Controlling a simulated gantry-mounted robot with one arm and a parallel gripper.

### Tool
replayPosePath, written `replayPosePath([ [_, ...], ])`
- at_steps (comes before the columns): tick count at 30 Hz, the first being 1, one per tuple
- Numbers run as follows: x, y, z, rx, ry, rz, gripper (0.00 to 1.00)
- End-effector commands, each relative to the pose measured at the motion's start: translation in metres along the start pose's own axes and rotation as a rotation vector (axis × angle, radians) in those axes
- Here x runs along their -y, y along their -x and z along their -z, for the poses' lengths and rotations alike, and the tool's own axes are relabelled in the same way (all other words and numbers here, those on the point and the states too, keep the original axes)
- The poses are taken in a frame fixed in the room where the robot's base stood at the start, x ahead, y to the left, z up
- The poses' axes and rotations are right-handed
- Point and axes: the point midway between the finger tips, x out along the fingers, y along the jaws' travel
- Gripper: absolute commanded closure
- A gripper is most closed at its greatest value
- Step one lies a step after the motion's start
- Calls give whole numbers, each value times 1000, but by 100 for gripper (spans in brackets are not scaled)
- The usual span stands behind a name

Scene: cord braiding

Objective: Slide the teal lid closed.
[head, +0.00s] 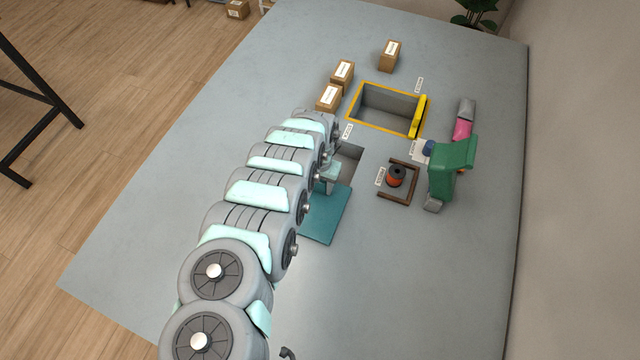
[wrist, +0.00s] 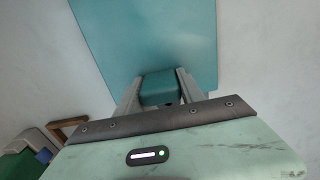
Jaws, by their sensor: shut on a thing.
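The teal lid (head: 328,222) is a flat panel lying on the grey table in the head view, partly covered by my arm. Beyond its far edge a rectangular opening (head: 349,158) in the table is uncovered, and my arm hides part of it. In the wrist view the lid (wrist: 145,35) fills the upper middle. My gripper (wrist: 160,92) is shut on the lid's teal handle block (wrist: 159,86), with one finger on each side. My gripper also shows over the lid in the head view (head: 329,178), though its fingertips are hard to make out.
Behind the opening is a yellow-rimmed bin (head: 352,112) with a yellow panel (head: 419,116) at its right side. Cardboard boxes (head: 329,97) stand at its left. On the right are a brown frame (head: 412,181) around an orange-black spool (head: 396,176) and a green object (head: 452,165).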

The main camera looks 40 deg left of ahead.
Motion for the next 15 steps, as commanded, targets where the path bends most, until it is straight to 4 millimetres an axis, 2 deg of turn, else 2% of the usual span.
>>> replayPosePath([
  [2, 0, 0, 0, 0, 0, 0, 65],
  [15, 0, 0, 0, 0, 0, 0, 100],
])
